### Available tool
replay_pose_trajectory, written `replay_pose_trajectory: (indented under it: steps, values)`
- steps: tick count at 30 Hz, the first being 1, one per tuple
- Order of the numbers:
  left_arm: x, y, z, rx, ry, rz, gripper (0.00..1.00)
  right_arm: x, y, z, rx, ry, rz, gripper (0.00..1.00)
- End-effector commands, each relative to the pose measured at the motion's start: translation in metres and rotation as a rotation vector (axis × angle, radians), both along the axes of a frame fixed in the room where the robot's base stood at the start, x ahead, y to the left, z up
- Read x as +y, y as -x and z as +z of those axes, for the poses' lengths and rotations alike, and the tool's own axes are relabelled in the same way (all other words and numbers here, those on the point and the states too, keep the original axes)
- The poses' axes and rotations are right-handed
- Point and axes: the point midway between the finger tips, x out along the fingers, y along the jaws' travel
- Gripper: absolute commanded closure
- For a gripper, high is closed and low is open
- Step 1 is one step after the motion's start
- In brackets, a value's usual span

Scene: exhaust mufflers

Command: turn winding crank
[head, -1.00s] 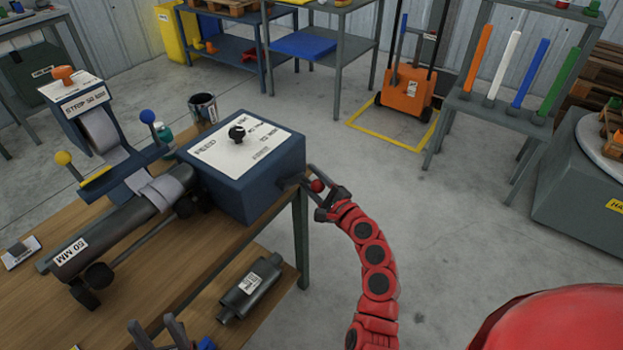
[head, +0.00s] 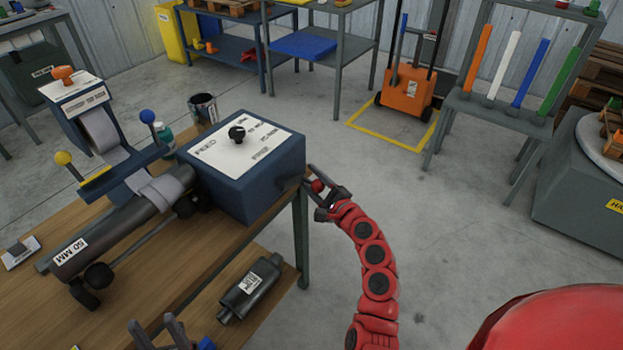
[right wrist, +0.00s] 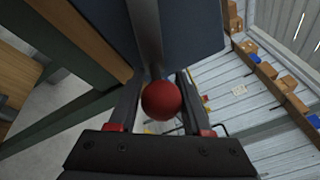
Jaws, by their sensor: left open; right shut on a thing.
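The winding crank's red ball knob (head: 318,186) is at the right end of the blue winding machine box (head: 245,180). The knob also shows in the right wrist view (right wrist: 161,100), with the grey crank arm (right wrist: 146,35) running up from it toward the box. My right gripper (head: 327,190) is shut on the knob, a finger on each side. My left gripper (head: 160,333) is open and empty at the bottom edge of the head view. The box has a black knob (head: 237,134) and a white label on top. A 50 mm roller tube (head: 110,238) lies left of the box.
The wooden bench (head: 150,290) carries the machine, with yellow (head: 64,158) and blue (head: 147,117) ball levers standing up. A muffler (head: 250,288) lies on the lower shelf. A green table leg (head: 300,235) stands close to my right gripper.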

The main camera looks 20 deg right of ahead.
Motion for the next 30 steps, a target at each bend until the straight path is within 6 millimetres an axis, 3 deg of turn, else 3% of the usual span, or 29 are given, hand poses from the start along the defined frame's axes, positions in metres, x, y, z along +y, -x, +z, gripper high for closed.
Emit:
replay_pose_trajectory:
  steps: [14, 20, 30]
  values:
    - [0.000, 0.000, 0.008, 0.000, 0.000, 0.000, 0.50, 0.000, 0.000, 0.001, 0.016, -0.026, -0.003, 1.00]
    - [0.000, 0.000, 0.032, 0.000, 0.000, 0.000, 0.50, 0.002, 0.002, -0.002, 0.075, -0.099, -0.003, 1.00]
    - [0.000, 0.000, 0.093, 0.000, 0.000, 0.000, 0.50, 0.012, 0.011, -0.018, 0.256, -0.333, -0.006, 1.00]
